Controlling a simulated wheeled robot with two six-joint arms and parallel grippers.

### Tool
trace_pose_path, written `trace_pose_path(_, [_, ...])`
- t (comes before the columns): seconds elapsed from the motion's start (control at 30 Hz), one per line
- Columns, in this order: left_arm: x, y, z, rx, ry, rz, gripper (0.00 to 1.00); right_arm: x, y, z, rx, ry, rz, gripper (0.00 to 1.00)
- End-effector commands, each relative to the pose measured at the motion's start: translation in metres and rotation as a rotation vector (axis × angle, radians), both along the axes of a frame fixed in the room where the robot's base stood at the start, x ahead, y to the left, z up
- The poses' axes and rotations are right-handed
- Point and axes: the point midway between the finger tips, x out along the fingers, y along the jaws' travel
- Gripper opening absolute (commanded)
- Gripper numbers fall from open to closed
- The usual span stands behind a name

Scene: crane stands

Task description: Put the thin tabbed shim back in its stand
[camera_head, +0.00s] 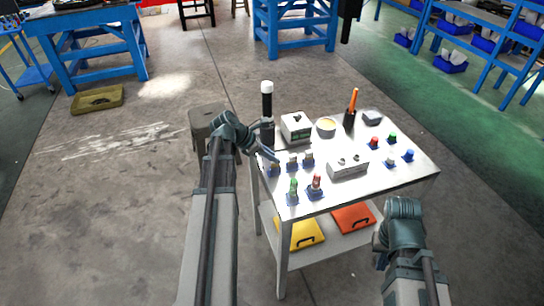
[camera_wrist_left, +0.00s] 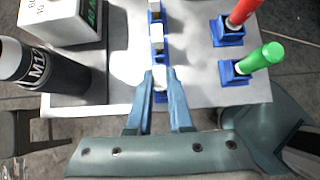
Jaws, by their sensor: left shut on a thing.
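My left gripper (camera_head: 273,156) reaches over the table's left edge. In the left wrist view its fingers (camera_wrist_left: 162,76) are shut on a small pale piece (camera_wrist_left: 160,84), likely the thin tabbed shim, though mostly hidden between the fingertips. The piece is at a blue stand (camera_wrist_left: 159,97), the nearest of a row; I cannot tell whether it is seated. Two more blue stands with pale pieces, the middle one (camera_wrist_left: 157,47) and the far one (camera_wrist_left: 155,12), line up beyond. My right arm's wrist (camera_head: 405,212) is at the table's front right; its fingertips are hidden.
A green-topped peg (camera_head: 293,187) and a red-topped peg (camera_head: 316,183) stand in blue holders nearby. A black cylinder with a white cap (camera_head: 267,100) and a white box (camera_head: 296,127) are behind. A grey block (camera_head: 347,167) sits mid-table.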

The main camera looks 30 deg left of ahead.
Motion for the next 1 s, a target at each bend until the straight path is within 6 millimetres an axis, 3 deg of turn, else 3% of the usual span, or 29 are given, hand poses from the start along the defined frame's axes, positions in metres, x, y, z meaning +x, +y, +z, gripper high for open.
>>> trace_pose_path(0.27, [0.0,0.0,-0.0128,0.0,0.0,0.0,0.0,0.0001,0.0,-0.0128,0.0,0.0,0.0,0.0])
trace_pose_path(0.3, [0.0,-0.0001,-0.0102,0.0,0.0,0.0,0.26,0.0,0.0,-0.0102,0.0,0.0,0.0,0.0])
trace_pose_path(0.47, [0.0001,0.0001,-0.0098,0.0,0.0,0.0,0.54,0.0,0.0,-0.0099,0.0,0.0,0.0,0.0])
trace_pose_path(1.0, [-0.0013,0.0011,-0.007,0.0,0.0,0.0,0.54,0.0,0.0,-0.007,0.0,0.0,0.0,0.0])
